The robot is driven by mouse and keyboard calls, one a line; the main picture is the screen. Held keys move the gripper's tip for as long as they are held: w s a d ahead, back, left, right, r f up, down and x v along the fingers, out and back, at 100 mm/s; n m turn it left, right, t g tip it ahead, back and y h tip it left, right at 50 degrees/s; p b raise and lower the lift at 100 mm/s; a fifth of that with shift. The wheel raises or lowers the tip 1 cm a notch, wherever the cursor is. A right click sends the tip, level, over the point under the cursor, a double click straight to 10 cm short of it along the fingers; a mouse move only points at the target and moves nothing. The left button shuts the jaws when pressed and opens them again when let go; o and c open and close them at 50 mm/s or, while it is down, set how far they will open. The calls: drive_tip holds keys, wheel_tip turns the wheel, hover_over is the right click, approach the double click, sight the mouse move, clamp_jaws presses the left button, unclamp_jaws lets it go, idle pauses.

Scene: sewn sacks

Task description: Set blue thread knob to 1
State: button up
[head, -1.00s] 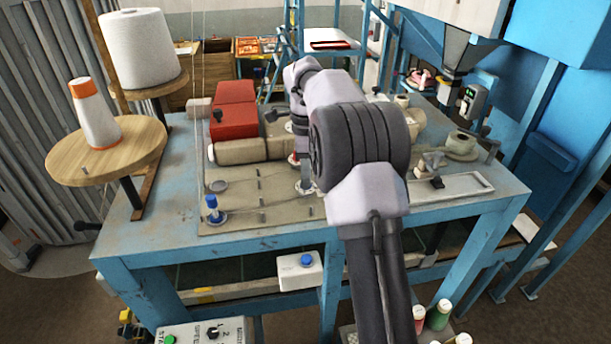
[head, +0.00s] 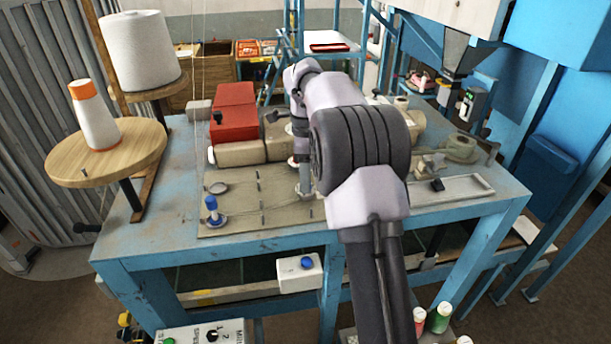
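The blue thread knob (head: 211,204) stands upright on a small round base at the left front of the beige plate (head: 240,221) on the blue table. Its setting marks are too small to read. My arm reaches forward over the table, and its wrist (head: 299,115) bends down over the middle of the plate, behind and to the right of the knob.
A red and beige machine unit (head: 234,112) sits behind the plate. Thread cones (head: 95,118) stand on wooden discs at left. A white box with a blue button (head: 306,262) hangs below the table front.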

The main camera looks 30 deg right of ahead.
drive_tip(key=shift+r, duration=0.1)
wheel_tip(320, 180, up, 17)
drive_tip(key=p, duration=0.6)
drive_tip(key=shift+w+d, duration=0.15)
drive_tip(key=shift+w, duration=0.1)
drive_tip(key=shift+r, duration=0.1)
